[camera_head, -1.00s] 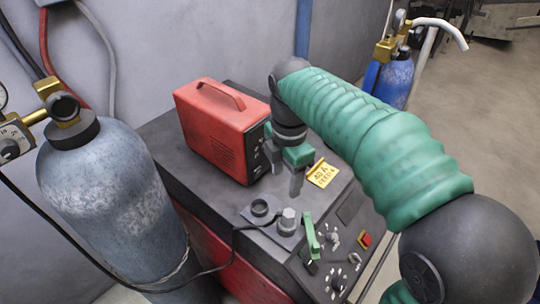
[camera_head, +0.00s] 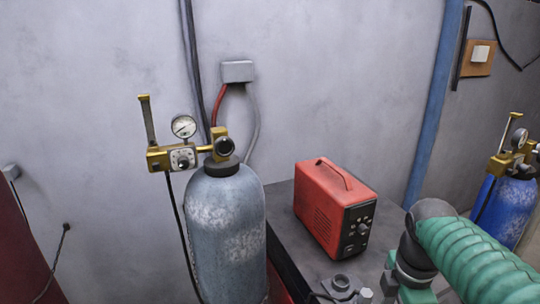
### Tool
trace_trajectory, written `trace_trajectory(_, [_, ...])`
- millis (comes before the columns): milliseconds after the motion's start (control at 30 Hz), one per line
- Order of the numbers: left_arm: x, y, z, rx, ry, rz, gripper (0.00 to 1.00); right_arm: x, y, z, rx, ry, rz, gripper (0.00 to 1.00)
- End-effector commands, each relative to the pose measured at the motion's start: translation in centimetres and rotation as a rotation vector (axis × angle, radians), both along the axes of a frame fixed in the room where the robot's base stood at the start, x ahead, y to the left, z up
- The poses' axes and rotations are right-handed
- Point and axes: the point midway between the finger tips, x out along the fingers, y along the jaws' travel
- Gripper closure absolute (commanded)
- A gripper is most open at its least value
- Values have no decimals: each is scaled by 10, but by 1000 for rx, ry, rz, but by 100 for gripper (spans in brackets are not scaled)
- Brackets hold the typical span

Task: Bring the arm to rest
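My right arm, in a green ribbed sleeve with a dark grey wrist, comes in from the lower right in the head view. My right gripper (camera_head: 402,288) is at the bottom edge, over the dark cabinet top and to the right of the red box. Its fingertips are cut off by the frame, so I cannot tell how far apart they are or whether they hold anything. My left gripper is not in view.
A red box with a handle (camera_head: 328,211) stands on the dark cabinet (camera_head: 285,240). A grey gas cylinder (camera_head: 226,225) with a brass regulator (camera_head: 180,157) stands left of it. A blue cylinder (camera_head: 503,212) is at the right. A grey wall closes the back.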

Motion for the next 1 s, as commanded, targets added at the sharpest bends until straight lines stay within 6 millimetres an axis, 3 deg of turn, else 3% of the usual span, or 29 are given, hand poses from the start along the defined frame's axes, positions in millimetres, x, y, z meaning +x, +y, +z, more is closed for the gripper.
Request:
trace_trajectory(367, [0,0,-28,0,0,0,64,-8,17,-96,50,-54,-437,44])
trace_trajectory(567, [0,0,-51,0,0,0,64,-29,32,-178,115,-97,-844,44])
trace_trajectory(733, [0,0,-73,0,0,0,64,-63,45,-253,204,-132,-1287,44])
trace_trajectory(833, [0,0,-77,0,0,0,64,-77,48,-272,244,-142,-1449,44])
trace_trajectory(1000, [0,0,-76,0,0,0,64,-81,49,-275,262,-148,-1512,44])
